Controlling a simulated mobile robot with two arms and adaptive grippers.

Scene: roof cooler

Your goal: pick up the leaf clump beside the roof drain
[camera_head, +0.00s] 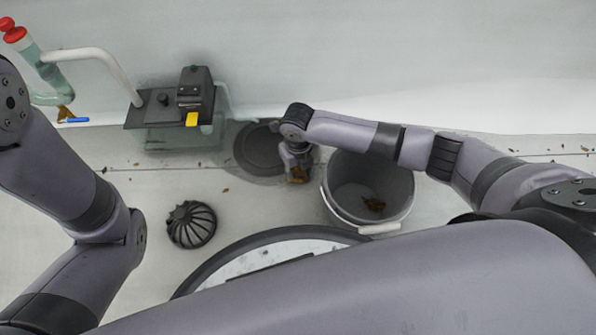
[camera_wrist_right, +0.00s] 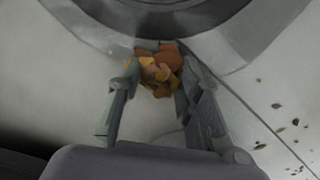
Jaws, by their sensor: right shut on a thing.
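The leaf clump (camera_wrist_right: 158,72), orange and brown, sits between the two fingers of my right gripper (camera_wrist_right: 150,85) in the right wrist view. The fingers are closed on its sides. In the head view my right gripper (camera_head: 297,168) points down beside the dark round roof drain (camera_head: 258,150), on its right, with a bit of the clump (camera_head: 299,175) showing at its tips. The drain's rim (camera_wrist_right: 120,35) lies just beyond the clump in the wrist view. I cannot tell whether the clump touches the roof. My left gripper is out of view.
A black domed strainer (camera_head: 191,225) lies at left. A pump unit (camera_head: 170,105) with a pale hose (camera_head: 95,56) stands at the wall. Loose leaf bits (camera_wrist_right: 281,106) dot the roof.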

